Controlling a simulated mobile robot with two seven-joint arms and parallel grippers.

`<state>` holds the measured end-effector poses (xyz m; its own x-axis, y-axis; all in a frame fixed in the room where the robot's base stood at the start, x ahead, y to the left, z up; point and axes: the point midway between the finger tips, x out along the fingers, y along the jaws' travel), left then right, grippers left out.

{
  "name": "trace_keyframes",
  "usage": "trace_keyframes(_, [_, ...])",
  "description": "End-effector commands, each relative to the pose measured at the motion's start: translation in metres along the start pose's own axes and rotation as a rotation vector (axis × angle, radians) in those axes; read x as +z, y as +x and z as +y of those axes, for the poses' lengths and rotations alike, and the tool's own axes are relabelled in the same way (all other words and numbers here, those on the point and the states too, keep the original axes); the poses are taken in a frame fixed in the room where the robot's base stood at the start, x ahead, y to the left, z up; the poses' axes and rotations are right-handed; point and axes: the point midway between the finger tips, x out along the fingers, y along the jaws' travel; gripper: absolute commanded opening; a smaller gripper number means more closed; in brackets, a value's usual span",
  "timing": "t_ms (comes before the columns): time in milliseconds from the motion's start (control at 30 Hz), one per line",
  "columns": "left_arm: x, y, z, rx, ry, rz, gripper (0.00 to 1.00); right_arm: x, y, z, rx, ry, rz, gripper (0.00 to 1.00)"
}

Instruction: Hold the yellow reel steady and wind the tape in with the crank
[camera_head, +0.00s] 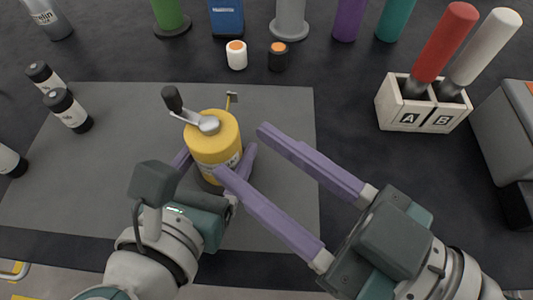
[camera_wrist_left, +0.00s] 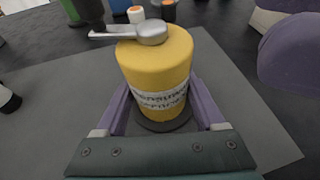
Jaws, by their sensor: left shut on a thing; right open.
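The yellow reel (camera_head: 214,137) stands upright on a grey mat, on a dark round base. Its silver crank (camera_head: 206,124) lies across the top, with a black knob (camera_head: 172,97) at the upper left. A short tape end (camera_head: 231,98) shows behind the reel. My left gripper (camera_head: 217,160) is shut on the reel, with a purple finger at each side of its body. The reel also fills the middle of the left wrist view (camera_wrist_left: 156,75), its label facing that camera. My right gripper (camera_head: 245,150) is open and empty, its fingers to the right of the reel, apart from the crank knob.
A white holder marked A and B (camera_head: 402,117) carries a red and a white tube. Two small jars (camera_head: 236,55) and several coloured cylinders stand behind.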

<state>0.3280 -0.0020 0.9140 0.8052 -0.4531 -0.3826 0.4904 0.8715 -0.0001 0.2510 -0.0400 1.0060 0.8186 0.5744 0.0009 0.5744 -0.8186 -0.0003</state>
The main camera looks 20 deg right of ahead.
Motion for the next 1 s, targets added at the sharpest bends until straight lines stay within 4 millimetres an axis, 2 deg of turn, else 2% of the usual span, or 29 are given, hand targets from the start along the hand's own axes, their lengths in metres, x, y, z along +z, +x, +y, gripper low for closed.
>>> trace_keyframes(533, [0.0,0.0,0.0,0.0,0.0,0.001,0.0,-0.001,0.003,0.003,-0.033,-0.007,0.018,0.49])
trace_keyframes(767, [0.0,0.0,0.0,0.0,0.0,0.001,0.0,-0.005,0.018,0.025,-0.291,-0.023,0.075,0.49])
trace_keyframes(1000, [0.0,0.0,0.0,0.0,0.0,0.001,0.0,-0.004,0.019,0.055,-0.5,-0.009,0.017,0.49])
